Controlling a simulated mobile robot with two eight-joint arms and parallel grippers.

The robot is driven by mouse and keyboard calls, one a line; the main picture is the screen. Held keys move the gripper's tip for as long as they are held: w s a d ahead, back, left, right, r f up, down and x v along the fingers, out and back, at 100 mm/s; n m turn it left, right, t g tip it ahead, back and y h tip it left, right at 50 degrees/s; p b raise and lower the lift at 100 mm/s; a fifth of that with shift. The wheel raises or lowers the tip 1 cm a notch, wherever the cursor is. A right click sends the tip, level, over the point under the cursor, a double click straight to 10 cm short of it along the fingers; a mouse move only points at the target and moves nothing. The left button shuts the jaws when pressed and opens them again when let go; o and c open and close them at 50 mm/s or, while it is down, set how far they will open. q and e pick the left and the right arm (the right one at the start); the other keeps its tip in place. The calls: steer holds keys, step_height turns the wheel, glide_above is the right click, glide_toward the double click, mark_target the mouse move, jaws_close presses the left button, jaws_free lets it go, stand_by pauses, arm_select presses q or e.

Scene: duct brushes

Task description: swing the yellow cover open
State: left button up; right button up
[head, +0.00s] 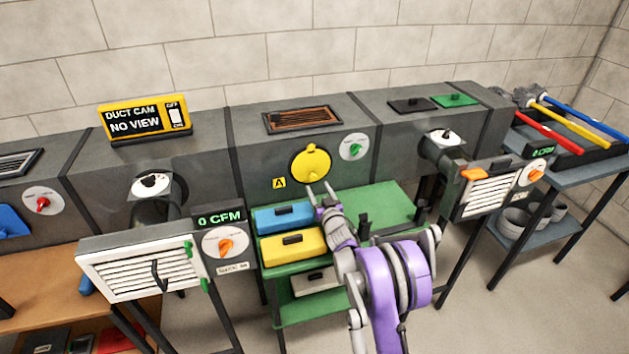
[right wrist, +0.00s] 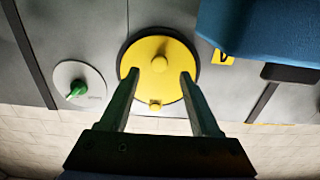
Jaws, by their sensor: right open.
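The yellow cover (head: 311,163) is a round disc on the front face of the grey duct, beside a yellow "A" label. It looks closed flat against the duct. In the right wrist view the yellow cover (right wrist: 158,85) shows a raised centre knob and a small knob near its rim, with a dark ring around it. My right gripper (head: 319,190) is open, just below and in front of the cover. In the right wrist view its two fingers (right wrist: 158,78) overlap the disc on either side of the centre knob. I cannot tell whether they touch it. My left gripper is not in view.
A green-knobbed dial (head: 354,147) sits right of the cover. Blue (head: 284,217) and yellow (head: 292,245) boxes stand on the green shelf (head: 385,203) below. The blue box looms close in the right wrist view (right wrist: 265,35). A white louvred vent (head: 140,268) juts out at left.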

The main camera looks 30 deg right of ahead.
mark_target(314, 179)
steer(key=x, duration=0.5)
steer(key=shift+w+d, duration=0.1)
jaws_close()
stand_by(1.3)
